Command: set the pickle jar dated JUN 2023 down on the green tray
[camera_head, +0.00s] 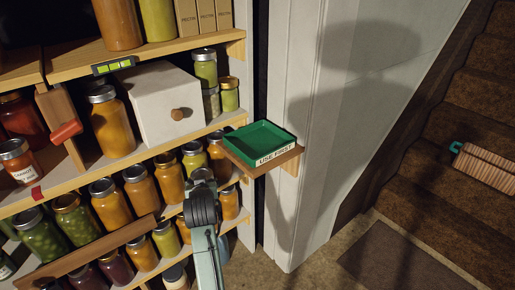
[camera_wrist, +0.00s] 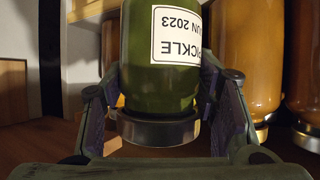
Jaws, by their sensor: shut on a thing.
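A green pickle jar (camera_wrist: 160,75) fills the middle of the wrist view, its white label reading PICKLE and "UN 2023", the first letter cut off at the label's visible edge. It appears upside down there, as do the jars behind it. My gripper (camera_head: 202,184) has its fingers on both sides of this jar near the lid, shut on it. In the head view, my gripper is in front of the shelves, left of and below the green tray (camera_head: 262,137); my arm mostly hides the jar there. The tray is empty, with USE FIRST on its front, on a small wooden ledge.
Shelves hold several jars around my gripper, including an orange jar (camera_head: 112,120). A white box (camera_head: 165,103) with a knob stands on the upper shelf. The ledge (camera_head: 285,160) juts out beside a white wall post. Stairs with a basket (camera_head: 485,168) are at right.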

